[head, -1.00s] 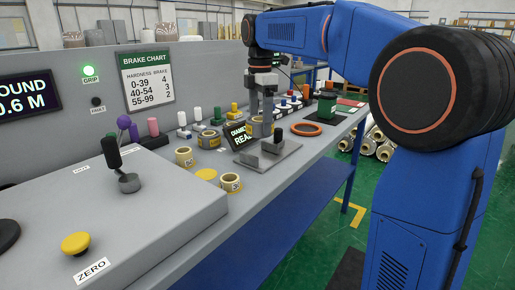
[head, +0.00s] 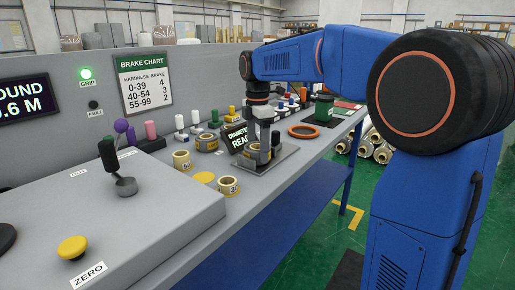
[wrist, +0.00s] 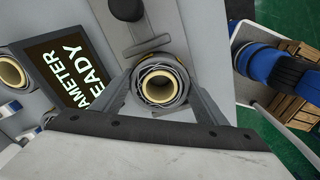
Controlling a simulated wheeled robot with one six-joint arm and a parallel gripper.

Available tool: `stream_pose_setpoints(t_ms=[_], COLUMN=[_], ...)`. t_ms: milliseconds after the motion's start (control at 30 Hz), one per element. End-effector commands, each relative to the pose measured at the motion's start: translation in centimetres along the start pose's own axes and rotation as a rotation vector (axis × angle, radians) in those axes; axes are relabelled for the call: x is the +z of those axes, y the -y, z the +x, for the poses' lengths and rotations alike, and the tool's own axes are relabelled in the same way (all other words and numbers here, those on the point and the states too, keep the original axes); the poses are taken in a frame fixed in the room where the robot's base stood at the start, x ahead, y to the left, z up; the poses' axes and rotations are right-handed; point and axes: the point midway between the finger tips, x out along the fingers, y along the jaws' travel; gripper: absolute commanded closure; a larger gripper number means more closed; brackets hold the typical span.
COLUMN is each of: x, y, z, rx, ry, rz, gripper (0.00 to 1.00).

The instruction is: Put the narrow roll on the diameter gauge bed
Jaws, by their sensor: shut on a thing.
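My gripper (head: 258,157) is shut on a grey-wrapped roll with a cream core (wrist: 159,88). The wrist view shows one finger on each side of the roll, and I look down into its open core. In the head view the roll is partly hidden by the fingers. The diameter gauge bed is a grey plate (head: 283,160) with a dark knob (head: 276,139); it also shows in the wrist view (wrist: 160,20). The roll is low over the plate or on it; I cannot tell if it touches. The gauge display (head: 237,137) stands beside it.
Other rolls stand to the left: one (head: 181,160), one near the front edge (head: 228,187) and one farther back (head: 207,142). A yellow disc (head: 203,178) lies between. An orange ring (head: 303,132) lies beyond the bed. The control console (head: 130,220) fills the near left.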

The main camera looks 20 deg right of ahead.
Motion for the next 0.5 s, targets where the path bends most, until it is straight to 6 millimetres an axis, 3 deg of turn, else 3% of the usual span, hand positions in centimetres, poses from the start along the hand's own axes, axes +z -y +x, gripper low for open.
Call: stream_pose_setpoints(t_ms=[100, 133, 200, 500], x=[0.00, 0.00, 0.00, 0.00], y=[0.01, 0.01, 0.00, 0.00], z=[0.26, 0.27, 0.26, 0.17], rx=[0.000, -0.001, -0.001, 0.000], ry=[0.000, 0.000, 0.000, 0.000], rz=[0.000, 0.000, 0.000, 0.000], gripper=[0.63, 0.29, 0.15, 0.15])
